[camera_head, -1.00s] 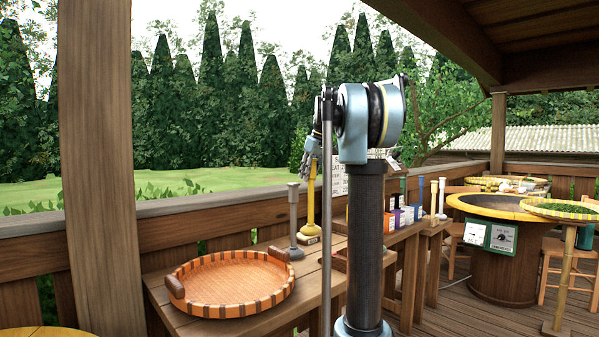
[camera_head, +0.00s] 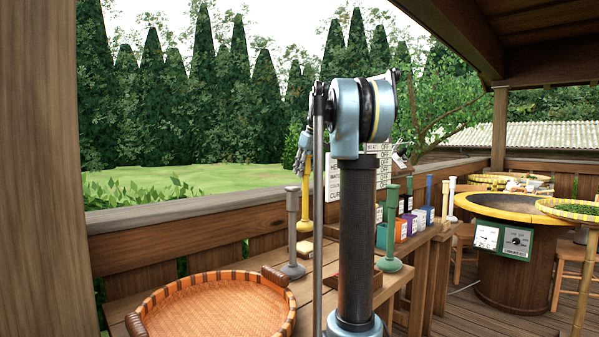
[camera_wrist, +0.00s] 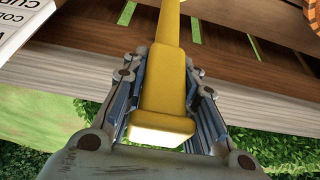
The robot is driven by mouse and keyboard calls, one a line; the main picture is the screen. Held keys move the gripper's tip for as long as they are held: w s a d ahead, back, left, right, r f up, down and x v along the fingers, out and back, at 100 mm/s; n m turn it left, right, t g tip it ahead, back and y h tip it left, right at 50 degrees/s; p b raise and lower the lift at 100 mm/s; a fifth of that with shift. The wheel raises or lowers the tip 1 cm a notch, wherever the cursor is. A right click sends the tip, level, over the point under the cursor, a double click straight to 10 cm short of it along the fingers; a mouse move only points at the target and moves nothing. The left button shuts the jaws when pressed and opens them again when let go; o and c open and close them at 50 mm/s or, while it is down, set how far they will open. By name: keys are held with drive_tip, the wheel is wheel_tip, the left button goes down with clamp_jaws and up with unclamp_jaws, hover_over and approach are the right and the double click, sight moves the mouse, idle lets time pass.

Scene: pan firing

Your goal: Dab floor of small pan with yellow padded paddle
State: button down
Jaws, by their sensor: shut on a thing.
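The yellow padded paddle (camera_head: 305,190) is upright in the head view, with its lower end low beside the table. I cannot tell whether that end touches the tabletop. My gripper (camera_head: 303,153) is at its top, partly hidden by my arm. In the wrist view my gripper (camera_wrist: 163,85) is shut around the paddle's yellow handle (camera_wrist: 167,75), whose square butt end shows between the fingers. A round pan with a yellow rim (camera_head: 480,208) is set in a wooden drum at the right. I cannot tell whether it is the small pan.
A grey paddle (camera_head: 292,240) and a green paddle (camera_head: 390,235) stand on the wooden table, near a round woven tray (camera_head: 215,310). Several coloured blocks with paddles stand behind my arm. A wooden rail (camera_head: 190,218) runs behind. A green-topped basket (camera_head: 570,210) is at far right.

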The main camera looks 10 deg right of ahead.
drive_tip(key=shift+f, duration=0.55)
drive_tip(key=shift+a+f, duration=0.15)
drive_tip(key=shift+f, duration=2.7)
drive_tip(key=shift+r, duration=0.1)
wheel_tip(320, 180, up, 7)
idle(1.1)
idle(0.4)
